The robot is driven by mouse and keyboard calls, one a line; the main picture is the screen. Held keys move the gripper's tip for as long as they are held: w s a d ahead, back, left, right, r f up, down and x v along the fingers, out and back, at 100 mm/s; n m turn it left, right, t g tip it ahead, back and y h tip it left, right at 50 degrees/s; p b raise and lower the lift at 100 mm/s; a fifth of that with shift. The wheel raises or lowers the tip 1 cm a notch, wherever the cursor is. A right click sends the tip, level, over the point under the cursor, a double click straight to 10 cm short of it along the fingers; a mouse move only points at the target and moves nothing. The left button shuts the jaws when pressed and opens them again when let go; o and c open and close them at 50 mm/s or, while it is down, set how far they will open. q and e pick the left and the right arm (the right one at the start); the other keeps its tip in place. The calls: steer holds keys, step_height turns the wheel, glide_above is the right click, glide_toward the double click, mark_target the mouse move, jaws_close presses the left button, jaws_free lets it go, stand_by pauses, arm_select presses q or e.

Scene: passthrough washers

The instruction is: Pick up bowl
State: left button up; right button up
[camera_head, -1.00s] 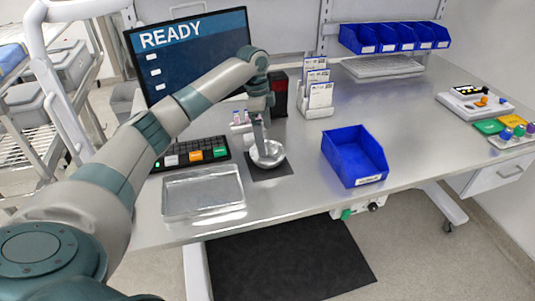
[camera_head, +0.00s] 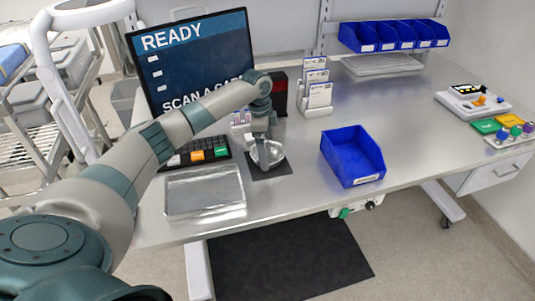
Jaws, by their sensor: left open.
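A small silvery metal bowl (camera_head: 270,157) sits on a dark square mat (camera_head: 283,170) near the middle of the steel table. My left gripper (camera_head: 265,150) points down at the bowl, its open fingers at the bowl's left and near rim. The fingers partly cover the bowl, and I cannot tell whether they touch it. My right gripper is not in view.
A clear shallow tray (camera_head: 205,214) lies at the table's front left. A keyboard (camera_head: 222,142) and a screen (camera_head: 170,50) stand behind it. A blue bin (camera_head: 353,181) is to the right.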

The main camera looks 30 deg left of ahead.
arm_select(q)
steer(key=shift+d+f, duration=0.15)
steer(key=shift+f, duration=1)
steer(key=shift+w, duration=0.1)
steer(key=c, duration=0.8)
steer(key=shift+r, duration=0.1)
steer(key=shift+r+b, duration=0.35)
steer(key=shift+r, duration=0.4)
step_height(320, 180, up, 2)
steer(key=shift+r+b, duration=0.2)
steer(key=shift+b, duration=0.55)
steer(key=s+d+r+b, duration=0.1)
steer(key=s+d+r, duration=0.1)
steer(key=s, duration=0.1)
steer(key=s+d+r+b, duration=0.1)
steer(key=s+d+r, duration=0.1)
steer(key=s+d, duration=0.1)
steer(key=s+d+r+b, duration=0.1)
steer(key=s+d+r, duration=0.1)
steer(key=s+r, duration=0.1)
steer(key=shift+d, duration=0.15)
